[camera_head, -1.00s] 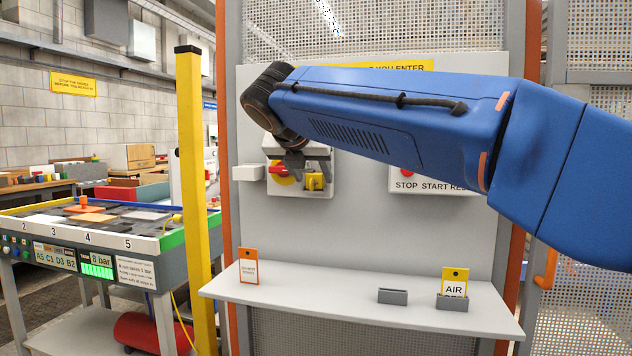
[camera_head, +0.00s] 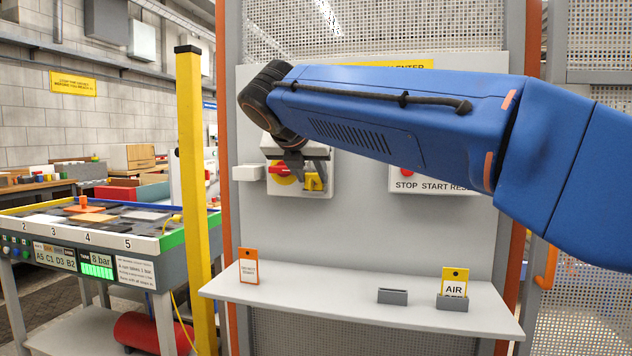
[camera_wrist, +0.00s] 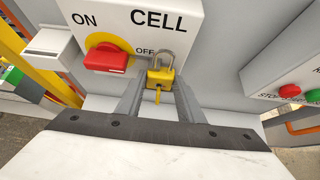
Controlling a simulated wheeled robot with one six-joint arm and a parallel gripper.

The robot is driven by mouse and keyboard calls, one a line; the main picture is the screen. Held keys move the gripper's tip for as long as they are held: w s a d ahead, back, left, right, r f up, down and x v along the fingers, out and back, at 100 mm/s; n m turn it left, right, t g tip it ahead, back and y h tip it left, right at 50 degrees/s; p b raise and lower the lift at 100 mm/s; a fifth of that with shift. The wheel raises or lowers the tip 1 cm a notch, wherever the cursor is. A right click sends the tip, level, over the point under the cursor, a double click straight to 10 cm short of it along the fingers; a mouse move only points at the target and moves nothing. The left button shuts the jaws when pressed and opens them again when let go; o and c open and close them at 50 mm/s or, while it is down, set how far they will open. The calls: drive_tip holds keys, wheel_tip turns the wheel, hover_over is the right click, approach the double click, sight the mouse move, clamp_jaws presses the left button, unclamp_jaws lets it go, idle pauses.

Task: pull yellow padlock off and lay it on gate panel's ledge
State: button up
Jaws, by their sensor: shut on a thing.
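The yellow padlock (camera_head: 314,183) is at the front of the grey switch box (camera_head: 325,150), right of the red rotary switch. In the wrist view the padlock (camera_wrist: 160,79) hangs upright, its grey shackle up, below the OFF mark, with a yellow key-like piece below its body. My gripper (camera_wrist: 158,88) has one finger on each side of the padlock's body and is shut on it. I cannot tell whether the shackle is still through the switch. The ledge (camera_head: 350,302) of the gate panel (camera_head: 400,235) is lower down, well below my gripper.
On the ledge stand an orange-and-white card (camera_head: 248,266) at left, a small empty grey holder (camera_head: 392,296) and a yellow AIR tag (camera_head: 454,282) in a grey holder at right. Bare ledge lies between. A START/STOP box (camera_head: 430,180) is right of the switch.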

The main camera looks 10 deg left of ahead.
drive_tip(key=shift+s+a, duration=0.1)
drive_tip(key=shift+s, duration=1.25)
drive_tip(key=shift+s+a, duration=0.15)
drive_tip(key=shift+s, duration=2)
drive_tip(key=shift+a, duration=0.15)
